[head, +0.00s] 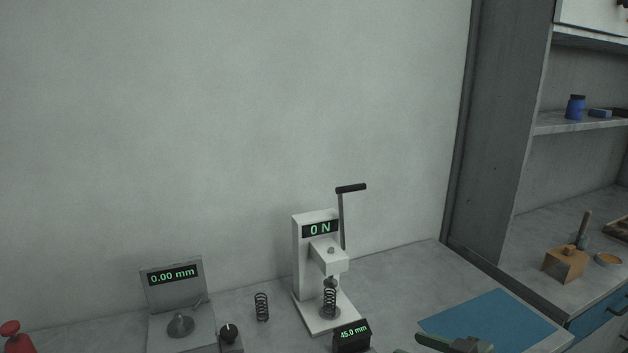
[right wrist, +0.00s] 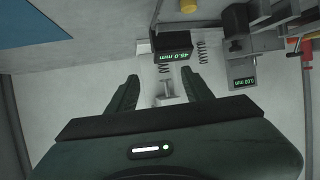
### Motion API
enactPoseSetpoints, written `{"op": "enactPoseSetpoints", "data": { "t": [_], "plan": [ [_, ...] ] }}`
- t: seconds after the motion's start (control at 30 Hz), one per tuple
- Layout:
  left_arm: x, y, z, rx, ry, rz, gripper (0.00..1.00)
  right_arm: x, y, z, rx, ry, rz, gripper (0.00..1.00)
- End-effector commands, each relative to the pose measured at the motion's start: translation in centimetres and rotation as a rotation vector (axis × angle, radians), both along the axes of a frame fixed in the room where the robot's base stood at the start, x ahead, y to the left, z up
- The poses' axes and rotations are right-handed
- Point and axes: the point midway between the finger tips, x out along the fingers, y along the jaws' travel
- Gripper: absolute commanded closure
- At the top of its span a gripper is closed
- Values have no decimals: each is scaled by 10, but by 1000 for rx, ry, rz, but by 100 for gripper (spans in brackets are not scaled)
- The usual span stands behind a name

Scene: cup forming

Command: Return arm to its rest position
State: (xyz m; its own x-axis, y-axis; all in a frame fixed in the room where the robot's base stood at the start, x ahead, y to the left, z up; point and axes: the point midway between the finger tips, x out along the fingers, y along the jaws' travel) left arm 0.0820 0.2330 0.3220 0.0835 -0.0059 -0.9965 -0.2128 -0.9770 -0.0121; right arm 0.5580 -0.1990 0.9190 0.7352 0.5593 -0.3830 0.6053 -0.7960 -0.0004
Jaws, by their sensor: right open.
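My right gripper (head: 455,343) shows only in part at the bottom edge of the head view, in front of the blue mat. In the right wrist view my right gripper (right wrist: 160,76) has its two dark green fingers wide apart. Nothing is held between them. A small pale post (right wrist: 167,92) shows in the space between the fingers. My left gripper is in neither view.
A white lever press (head: 302,262) reading 0 N has a spring (head: 329,300) on its base. A 45.0 mm display block (head: 352,337), a loose spring (head: 262,307) and a 0.00 mm gauge (head: 173,262) stand nearby. The blue mat (head: 495,318) is bare.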

Motion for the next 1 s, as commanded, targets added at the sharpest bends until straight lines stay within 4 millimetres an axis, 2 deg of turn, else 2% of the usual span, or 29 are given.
{"op": "enactPoseSetpoints", "data": {
  "t": [0.37, 0.53, 0.67, 0.77, 0.87, 0.93, 1.0],
  "plan": [
    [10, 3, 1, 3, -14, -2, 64, -9, 31, 41, 108, -226, 60, 49],
    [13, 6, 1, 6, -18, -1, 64, -16, 40, 74, 191, -393, 41, 49],
    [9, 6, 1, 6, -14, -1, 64, -23, 35, 104, 265, -539, -36, 49],
    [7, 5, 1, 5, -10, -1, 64, -29, 17, 124, 320, -644, -161, 49],
    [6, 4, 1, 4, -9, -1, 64, -35, -18, 131, 351, -707, -382, 49],
    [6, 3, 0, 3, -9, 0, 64, -41, -50, 119, 334, -682, -579, 49],
    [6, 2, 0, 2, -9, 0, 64, -49, -80, 89, 279, -585, -764, 49]
  ]
}}
